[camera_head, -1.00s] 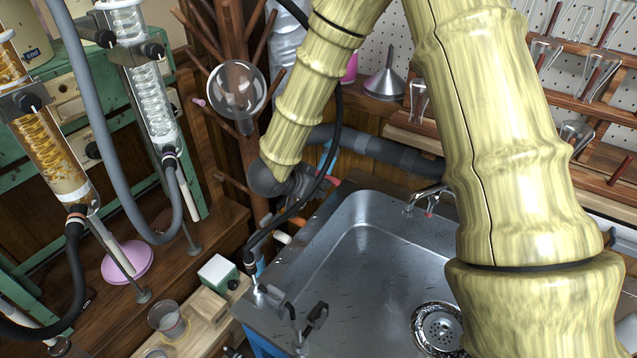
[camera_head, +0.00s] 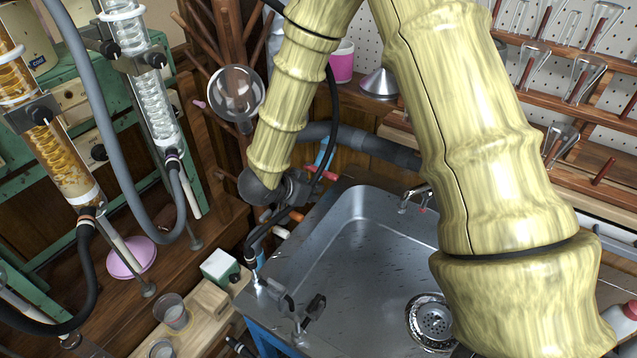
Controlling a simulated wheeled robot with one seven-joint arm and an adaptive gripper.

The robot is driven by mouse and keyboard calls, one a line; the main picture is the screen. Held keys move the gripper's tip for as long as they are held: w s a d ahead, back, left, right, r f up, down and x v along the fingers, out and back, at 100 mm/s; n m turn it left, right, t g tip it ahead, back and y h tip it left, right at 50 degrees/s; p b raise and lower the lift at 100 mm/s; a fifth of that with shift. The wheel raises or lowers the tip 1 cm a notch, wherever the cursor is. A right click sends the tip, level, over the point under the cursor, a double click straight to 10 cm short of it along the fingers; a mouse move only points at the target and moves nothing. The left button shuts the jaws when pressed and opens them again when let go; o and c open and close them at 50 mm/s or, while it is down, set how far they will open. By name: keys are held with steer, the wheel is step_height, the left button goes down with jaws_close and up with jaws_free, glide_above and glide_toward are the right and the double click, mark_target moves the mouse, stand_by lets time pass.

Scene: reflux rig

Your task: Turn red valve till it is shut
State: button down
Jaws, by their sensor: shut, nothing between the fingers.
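A small red handle (camera_head: 329,175), which looks like the red valve, shows just behind the sink's back left corner. Most of the valve is hidden behind my gripper and a black hose, so its turn angle cannot be read. My gripper (camera_head: 296,190) is dark, at the lower end of my pale yellow arm, just left of the red part. It is shut, with nothing seen in it. Its fingertips are hard to make out, and I cannot tell whether they touch the valve.
A steel sink (camera_head: 345,262) lies right of and below my gripper. Orange (camera_head: 265,216) and white (camera_head: 281,232) parts sit at its left edge. A round flask (camera_head: 236,93) hangs close left of my arm. Glass condensers (camera_head: 160,108) and a grey hose (camera_head: 108,140) stand left.

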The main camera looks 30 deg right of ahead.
steer(key=s+v, duration=0.1)
steer(key=v, duration=0.9)
steer(key=shift+b, duration=0.4)
